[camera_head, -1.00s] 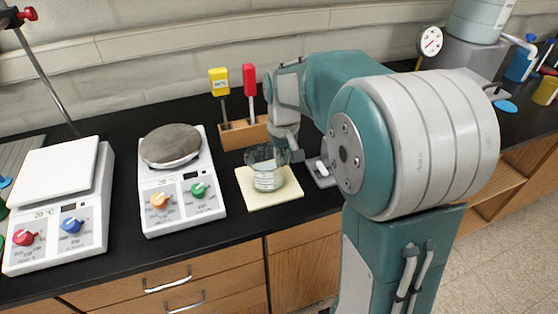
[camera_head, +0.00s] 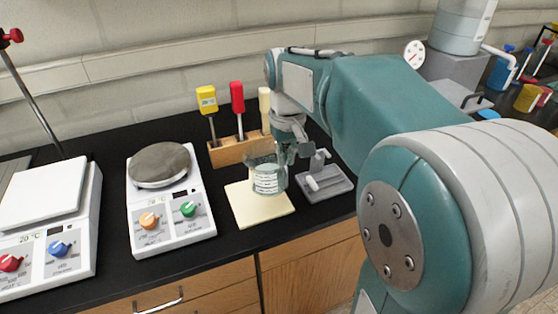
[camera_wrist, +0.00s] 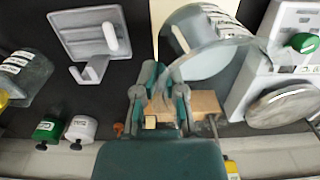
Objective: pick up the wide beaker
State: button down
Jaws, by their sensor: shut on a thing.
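The wide beaker (camera_head: 268,180) is clear glass with white markings. It appears raised a little above the pale yellow mat (camera_head: 248,212), toward its back right part. My gripper (camera_head: 284,152) is at the beaker's upper right side. In the wrist view my gripper (camera_wrist: 164,84) is shut on the wall of the beaker (camera_wrist: 192,38) near its rim, and the beaker looks tilted there. The exact contact is partly hidden by the fingers.
A grey stand with a white peg (camera_head: 325,184) is close on the right. A wooden rack (camera_head: 228,152) with yellow, red and cream-handled tools stands behind. A hot plate (camera_head: 170,215) is on the left, with a white balance (camera_head: 45,215) beyond it.

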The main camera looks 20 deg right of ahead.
jog(key=s+d+r, duration=0.2)
jog(key=s+r, duration=0.2)
jog(key=s, duration=0.4)
jog(key=shift+s+d, duration=0.4)
